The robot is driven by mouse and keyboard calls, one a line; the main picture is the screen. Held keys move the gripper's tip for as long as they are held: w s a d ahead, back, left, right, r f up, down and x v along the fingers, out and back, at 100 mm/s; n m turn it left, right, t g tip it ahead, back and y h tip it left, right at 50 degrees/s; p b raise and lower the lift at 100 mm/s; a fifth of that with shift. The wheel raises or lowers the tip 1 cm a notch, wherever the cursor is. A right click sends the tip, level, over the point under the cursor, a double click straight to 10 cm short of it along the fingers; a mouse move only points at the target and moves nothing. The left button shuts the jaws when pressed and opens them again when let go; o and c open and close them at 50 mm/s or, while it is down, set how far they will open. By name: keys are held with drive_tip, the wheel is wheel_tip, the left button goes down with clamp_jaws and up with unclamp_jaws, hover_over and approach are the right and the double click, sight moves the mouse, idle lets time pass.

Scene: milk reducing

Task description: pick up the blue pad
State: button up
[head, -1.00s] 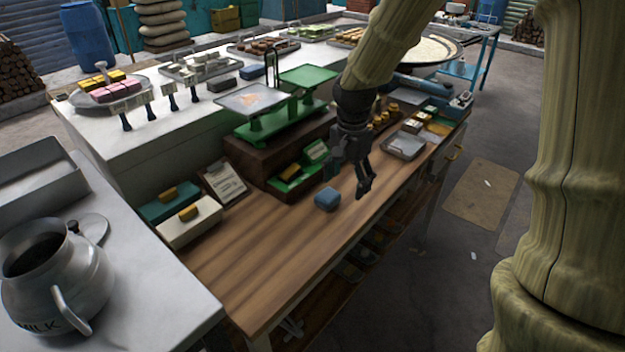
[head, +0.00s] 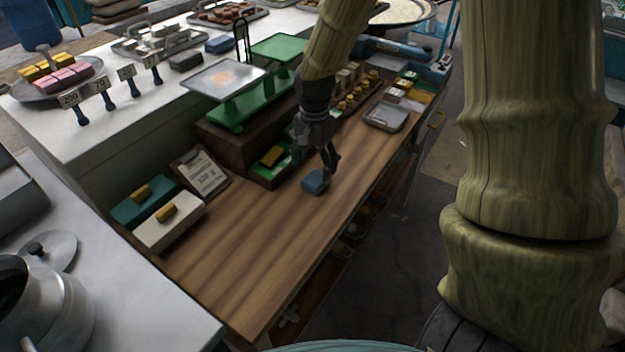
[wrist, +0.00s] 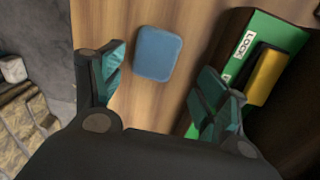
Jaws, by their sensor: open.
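The blue pad (head: 315,182) lies flat on the wooden counter, a small rounded block. My gripper (head: 322,160) hangs just above and behind it in the head view, fingers pointing down. In the wrist view the blue pad (wrist: 158,54) lies ahead of the open fingers and roughly between their lines. My gripper (wrist: 163,90) is open and empty, and nothing lies between its fingertips. In the head view one finger overlaps the pad's edge; I cannot tell whether they touch.
A green scale (head: 240,112), a clipboard (head: 200,172) and white box (head: 168,222) stand nearby. The counter's front left (head: 235,270) is clear.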

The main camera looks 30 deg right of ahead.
sight(315, 177)
drive_tip(key=shift+s+f+p, duration=0.45)
drive_tip(key=shift+s+p, duration=0.05)
drive_tip(key=shift+s, duration=0.35)
drive_tip(key=f, duration=0.1)
drive_tip(key=w+f, duration=0.1)
drive_tip(key=f, duration=0.1)
drive_tip(key=shift+a+p, duration=0.2)
drive_tip(key=shift+p, duration=0.1)
drive_tip(key=shift+f, duration=0.2)
drive_tip(key=shift+s, duration=0.3)
drive_tip(key=shift+w+f, duration=0.1)
drive_tip(key=c, duration=1)
